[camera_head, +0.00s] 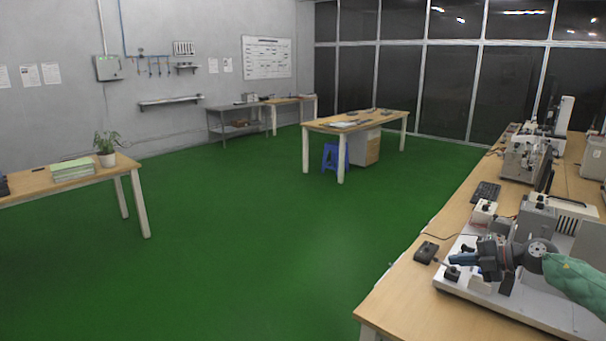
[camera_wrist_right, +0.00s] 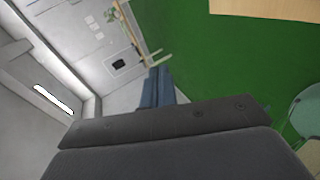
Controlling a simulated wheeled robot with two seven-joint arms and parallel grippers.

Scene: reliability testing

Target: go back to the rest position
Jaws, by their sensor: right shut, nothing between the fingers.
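My right gripper (camera_head: 456,260) reaches in from the right edge in the head view, with my green-covered forearm behind it. Its fingers point left, in front of the grey test machine on the right bench as seen from the head. In the right wrist view its two blue fingers (camera_wrist_right: 157,88) lie side by side, shut with nothing between them. Whether it touches the machine cannot be told. My left gripper is in neither view.
The wooden bench (camera_head: 408,298) on the right carries a machine on a white base plate (camera_head: 512,312), a small black box (camera_head: 426,252), a keyboard (camera_head: 485,192) and more machines behind. Open green floor (camera_head: 270,240) lies left of it. A table (camera_head: 90,184) with a plant stands far left.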

